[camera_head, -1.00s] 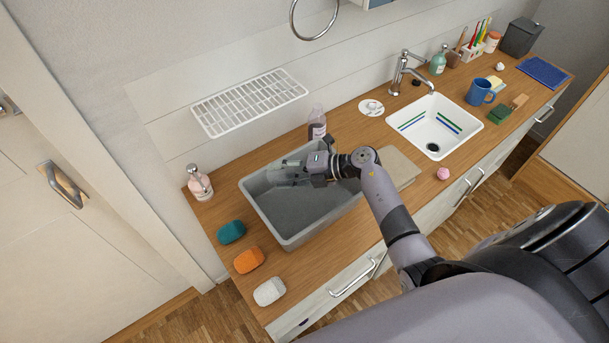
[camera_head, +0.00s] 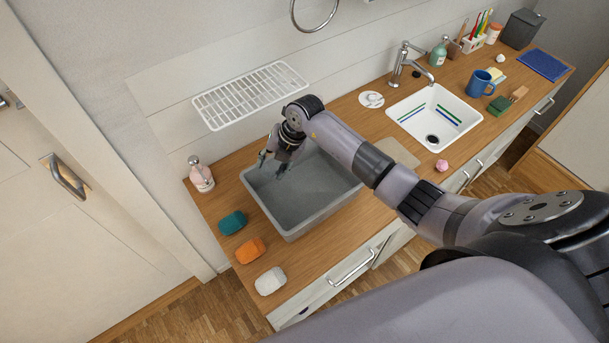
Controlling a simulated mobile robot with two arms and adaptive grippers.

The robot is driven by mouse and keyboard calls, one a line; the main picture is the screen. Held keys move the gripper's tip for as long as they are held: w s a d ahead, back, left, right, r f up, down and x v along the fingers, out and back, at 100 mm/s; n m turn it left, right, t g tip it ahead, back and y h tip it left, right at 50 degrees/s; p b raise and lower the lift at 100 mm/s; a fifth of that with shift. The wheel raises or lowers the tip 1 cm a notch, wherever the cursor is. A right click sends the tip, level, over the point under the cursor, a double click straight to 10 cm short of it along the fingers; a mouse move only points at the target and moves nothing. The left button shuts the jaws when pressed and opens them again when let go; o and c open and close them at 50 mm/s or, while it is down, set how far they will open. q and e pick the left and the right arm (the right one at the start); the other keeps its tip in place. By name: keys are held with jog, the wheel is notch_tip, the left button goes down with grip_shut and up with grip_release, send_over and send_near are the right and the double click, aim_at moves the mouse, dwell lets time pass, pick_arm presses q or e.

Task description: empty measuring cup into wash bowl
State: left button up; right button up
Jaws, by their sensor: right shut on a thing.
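The grey wash bowl (camera_head: 305,197) stands on the wooden counter at the left, and its grey inside shows. My right gripper (camera_head: 271,164) is over the bowl's back left part, pointing down and left. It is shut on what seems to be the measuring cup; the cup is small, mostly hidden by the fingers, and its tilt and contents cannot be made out. My left gripper is not in view.
A soap dispenser (camera_head: 200,174) stands left of the bowl. Teal (camera_head: 232,222), orange (camera_head: 250,250) and white (camera_head: 270,281) blocks lie along the left edge. A wire rack (camera_head: 250,95) is on the wall above. A white sink (camera_head: 436,117) is to the right.

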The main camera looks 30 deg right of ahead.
jog(key=r, duration=0.1)
jog(key=r+h, duration=0.1)
jog(key=a+r+g, duration=0.1)
jog(key=shift+w+r, duration=0.2)
jog(key=shift+w, duration=0.2)
jog(key=shift+w+a+r+g+h, duration=0.25)
jog(key=shift+a+r+g+h, duration=0.1)
jog(key=shift+r+h, duration=0.25)
jog(key=shift+w+a+r+g+h, duration=0.2)
jog(key=shift+a+r+g+h, duration=0.15)
jog(key=shift+r+h, duration=0.2)
jog(key=shift+a+r+g+h, duration=0.1)
jog(key=shift+r+g+h, duration=0.2)
jog(key=shift+r, duration=0.15)
